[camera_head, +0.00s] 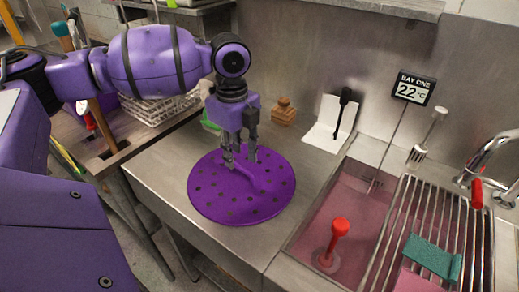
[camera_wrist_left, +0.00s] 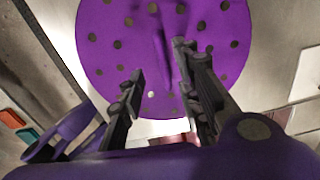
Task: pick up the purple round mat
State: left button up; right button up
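The purple round mat (camera_head: 272,195) lies flat on the steel counter left of the sink. It has several dark holes and a raised ridge or handle (camera_head: 246,178) across its middle. My left gripper (camera_head: 240,162) points down over the far half of the mat, close above it. In the left wrist view the mat (camera_wrist_left: 105,50) fills the top middle, and my left gripper (camera_wrist_left: 160,62) has its two fingers apart, with the ridge between and beyond them. Nothing is held. I cannot tell whether the fingertips touch the mat. My right gripper does not show.
Behind stand wooden blocks (camera_head: 284,113), a white sheet with a black brush (camera_head: 345,105) and a white wire basket (camera_head: 160,108).

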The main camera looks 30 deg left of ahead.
aim_at(240, 167)
pick_arm(q)
jog(key=f, duration=0.5)
jog(key=shift+w+d+f, duration=0.15)
jog(key=shift+d+f, duration=0.1)
jog(key=shift+f, duration=0.15)
jog(key=shift+r, duration=0.1)
grip_shut()
